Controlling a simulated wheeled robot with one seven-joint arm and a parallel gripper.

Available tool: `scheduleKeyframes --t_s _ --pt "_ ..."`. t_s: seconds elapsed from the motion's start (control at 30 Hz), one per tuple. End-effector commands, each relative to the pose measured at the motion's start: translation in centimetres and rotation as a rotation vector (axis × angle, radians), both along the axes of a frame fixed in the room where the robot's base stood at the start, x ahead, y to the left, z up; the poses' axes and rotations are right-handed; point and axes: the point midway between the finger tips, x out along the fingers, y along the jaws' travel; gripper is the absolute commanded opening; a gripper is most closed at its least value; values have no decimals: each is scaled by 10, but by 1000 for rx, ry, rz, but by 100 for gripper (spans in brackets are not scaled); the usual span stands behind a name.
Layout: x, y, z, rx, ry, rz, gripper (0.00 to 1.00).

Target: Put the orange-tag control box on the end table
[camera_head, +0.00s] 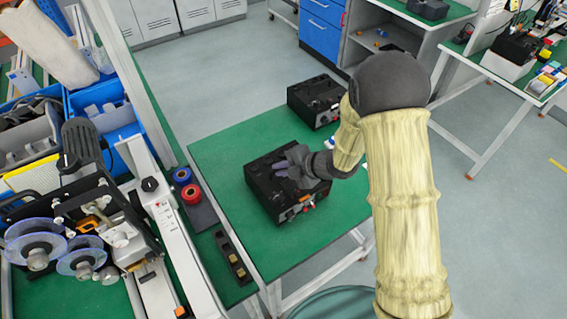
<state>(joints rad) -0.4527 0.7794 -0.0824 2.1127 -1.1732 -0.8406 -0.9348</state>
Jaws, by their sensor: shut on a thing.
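A black control box (264,189) is at the middle of the green-topped table (229,149), with small red and orange parts on its near right side. I cannot read its tag clearly. My gripper (287,170) reaches in from the right and is shut on the top of this box. The fingers and wrist hide part of its top. I cannot tell whether the box touches the table or is just above it. A second black box (316,101) sits at the table's far right corner.
A red tape roll (191,194) and a blue roll (182,175) lie left of the table, near a machine with clear discs (36,243). Blue bins (107,121) stand at the left. Another workbench (499,69) is at upper right. Open floor (500,230) lies right.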

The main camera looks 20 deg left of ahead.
Motion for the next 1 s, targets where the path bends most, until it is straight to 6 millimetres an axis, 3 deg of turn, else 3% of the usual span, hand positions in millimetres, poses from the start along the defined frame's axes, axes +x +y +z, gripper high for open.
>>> scheduleKeyframes --t_s 0.23,0.27,0.33,0.37,0.73,1.0 --pt "1 -4 -4 -9 5 -9 0" --pt "-1 -6 -8 -18 12 -10 16" --pt "-1 -6 -8 -18 12 -10 30" --pt "-1 -6 -8 -16 12 -10 32" --pt "-1 -7 -3 -10 7 -9 32" --pt "-6 -36 22 -8 3 -10 32"
